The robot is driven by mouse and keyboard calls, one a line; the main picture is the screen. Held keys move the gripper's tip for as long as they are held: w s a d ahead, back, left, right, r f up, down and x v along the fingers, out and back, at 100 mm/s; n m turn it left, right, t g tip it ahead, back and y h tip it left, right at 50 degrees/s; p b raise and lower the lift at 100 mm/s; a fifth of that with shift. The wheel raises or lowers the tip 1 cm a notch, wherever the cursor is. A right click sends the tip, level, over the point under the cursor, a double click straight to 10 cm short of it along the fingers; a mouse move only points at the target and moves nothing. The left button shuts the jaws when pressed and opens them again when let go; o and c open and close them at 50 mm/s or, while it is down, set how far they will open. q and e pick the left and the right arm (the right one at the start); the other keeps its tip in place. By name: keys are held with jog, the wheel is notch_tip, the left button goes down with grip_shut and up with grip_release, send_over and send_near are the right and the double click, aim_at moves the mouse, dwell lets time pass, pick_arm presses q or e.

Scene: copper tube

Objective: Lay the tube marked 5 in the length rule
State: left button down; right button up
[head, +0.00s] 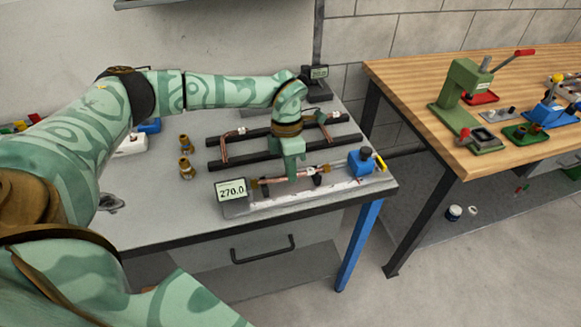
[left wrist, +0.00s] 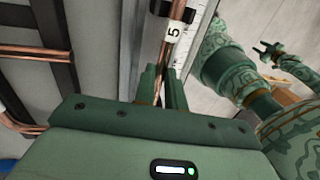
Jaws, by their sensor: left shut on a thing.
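The copper tube marked 5 (left wrist: 184,10) runs between the fingers of my left gripper (left wrist: 163,88) in the left wrist view, its white "5" label just beyond them. In the head view my left gripper (head: 292,176) points down and is shut on the tube (head: 312,171). The tube lies along the length rule (head: 345,188), at or just above it; I cannot tell whether it rests there. The rule's display (head: 232,190) reads 270.0. My right gripper (left wrist: 268,52) shows small in the left wrist view, with its fingers apart and empty.
A black rack (head: 225,141) with bent copper tubes stands just behind the rule. Two brass fittings (head: 186,168) stand to its left. A blue block (head: 360,160) sits at the rule's right end. A wooden bench (head: 400,75) with tools stands across a gap on the right.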

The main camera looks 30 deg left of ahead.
pick_arm(q)
jog(key=shift+f, duration=0.25)
jog(key=c, duration=1.4)
grip_release()
jog(key=shift+r, duration=0.1)
jog(key=r, duration=0.5)
jog(key=w+a+r+p, duration=0.1)
jog(key=r, duration=0.4)
jog(key=w+a+r+p, duration=0.1)
jog(key=r, duration=0.5)
jog(key=shift+a, duration=0.2)
jog(key=shift+f, duration=0.15)
